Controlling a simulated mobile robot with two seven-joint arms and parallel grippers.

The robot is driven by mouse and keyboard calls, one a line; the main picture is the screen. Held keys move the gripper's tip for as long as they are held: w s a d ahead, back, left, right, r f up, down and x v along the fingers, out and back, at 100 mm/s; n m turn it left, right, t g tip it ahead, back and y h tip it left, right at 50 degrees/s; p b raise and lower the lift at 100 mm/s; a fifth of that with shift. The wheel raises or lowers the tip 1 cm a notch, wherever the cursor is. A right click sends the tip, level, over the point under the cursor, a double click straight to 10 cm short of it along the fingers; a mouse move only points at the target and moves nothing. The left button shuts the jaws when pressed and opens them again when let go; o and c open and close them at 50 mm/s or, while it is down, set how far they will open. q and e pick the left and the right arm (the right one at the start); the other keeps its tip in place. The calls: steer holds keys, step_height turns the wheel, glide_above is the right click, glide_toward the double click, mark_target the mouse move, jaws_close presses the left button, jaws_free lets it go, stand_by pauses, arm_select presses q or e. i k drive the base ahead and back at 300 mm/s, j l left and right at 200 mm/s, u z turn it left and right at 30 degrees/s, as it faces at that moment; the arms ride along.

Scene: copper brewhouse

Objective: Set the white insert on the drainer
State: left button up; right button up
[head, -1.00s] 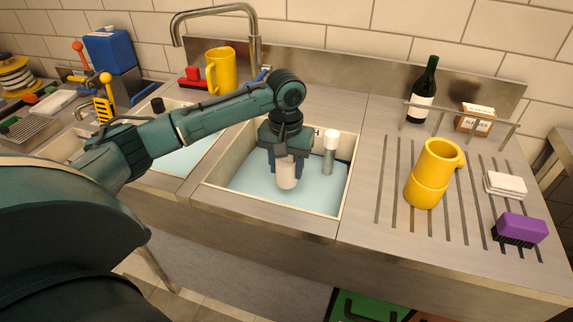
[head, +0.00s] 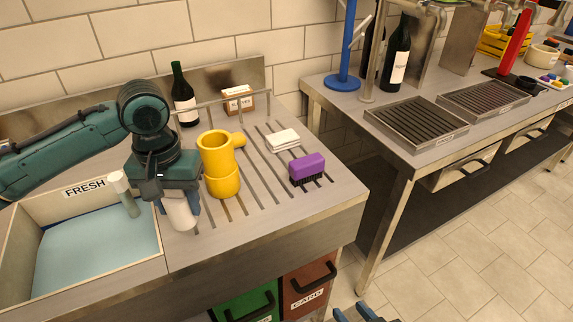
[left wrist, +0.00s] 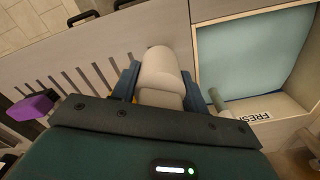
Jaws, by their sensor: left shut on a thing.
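My left gripper (head: 179,203) is shut on the white insert (head: 180,216), a pale rounded cylinder. The left wrist view shows the insert (left wrist: 160,70) between the blue fingers. It hangs upright over the strip between the basin and the slotted drainer (head: 268,212), at the drainer's left side. I cannot tell its exact height above the steel. My right gripper (head: 355,313) shows only as blue fingertips at the bottom edge of the head view, apart and with nothing between them.
A tall yellow mug (head: 220,170) stands just right of the insert. A folded white cloth (head: 282,140) and a purple brush (head: 306,167) lie farther right. A rail, a bottle (head: 184,95) and a small box (head: 238,99) are behind. The drainer's front is clear.

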mark_target(265, 191)
steer(key=k+j+z, duration=0.1)
steer(key=z, duration=0.3)
steer(key=k+j+z, duration=0.2)
steer(key=z, duration=0.2)
steer(key=k+j, duration=0.5)
steer(key=i, duration=0.75)
